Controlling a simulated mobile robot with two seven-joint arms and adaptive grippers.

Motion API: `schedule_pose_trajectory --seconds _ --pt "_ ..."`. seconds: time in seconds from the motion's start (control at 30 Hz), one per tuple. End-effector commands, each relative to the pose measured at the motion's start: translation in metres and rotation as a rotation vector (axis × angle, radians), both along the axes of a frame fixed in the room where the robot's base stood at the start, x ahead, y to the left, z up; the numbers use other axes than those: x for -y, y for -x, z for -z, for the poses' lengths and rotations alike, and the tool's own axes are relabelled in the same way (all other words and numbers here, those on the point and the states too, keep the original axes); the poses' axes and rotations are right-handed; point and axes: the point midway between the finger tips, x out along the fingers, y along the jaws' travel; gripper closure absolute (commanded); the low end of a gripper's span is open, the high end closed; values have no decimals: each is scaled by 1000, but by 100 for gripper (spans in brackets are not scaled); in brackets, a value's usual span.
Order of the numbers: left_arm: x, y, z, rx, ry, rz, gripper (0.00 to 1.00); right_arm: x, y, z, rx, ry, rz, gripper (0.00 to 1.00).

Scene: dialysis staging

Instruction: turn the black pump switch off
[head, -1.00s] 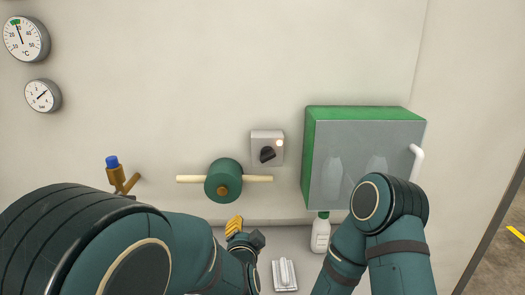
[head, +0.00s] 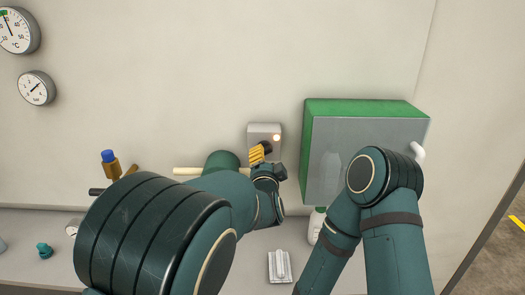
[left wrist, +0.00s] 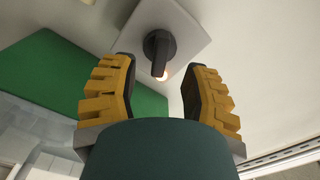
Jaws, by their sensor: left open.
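The black pump switch (head: 266,146) is a rotary knob on a light grey square plate (head: 256,131) on the wall. A small lamp (head: 277,138) at the plate's upper right glows. My left gripper (head: 260,158) is just in front of the knob and partly covers it. In the left wrist view the black switch (left wrist: 158,50) shows beyond and between the two yellow-backed fingers of my left gripper (left wrist: 165,70). The fingers are open, with visible space on both sides of the knob. My right arm shows at the right, but its gripper is out of view.
A green cabinet (head: 360,108) with a grey front and white handle (head: 418,152) is right of the switch. A white rocker-like item (head: 280,266) lies on the counter below.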

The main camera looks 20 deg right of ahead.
Motion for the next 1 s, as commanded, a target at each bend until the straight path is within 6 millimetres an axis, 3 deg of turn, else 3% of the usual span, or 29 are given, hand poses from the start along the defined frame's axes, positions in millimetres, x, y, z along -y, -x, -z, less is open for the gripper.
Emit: schedule_pose_trajectory --seconds 0.1,0.3,0.73,0.87,1.0 --pt "5 -19 0 0 0 0 54 0 0 -4 0 -1 0 53" --pt "11 -38 0 -1 0 0 54 0 0 -7 1 -1 -1 53" --pt "12 -44 0 0 0 0 55 0 0 -7 1 -1 -1 53" --pt "12 -44 0 0 0 0 100 0 0 -7 1 -1 -1 53" --pt "12 -44 0 0 0 0 100 0 0 -7 1 -1 -1 53"
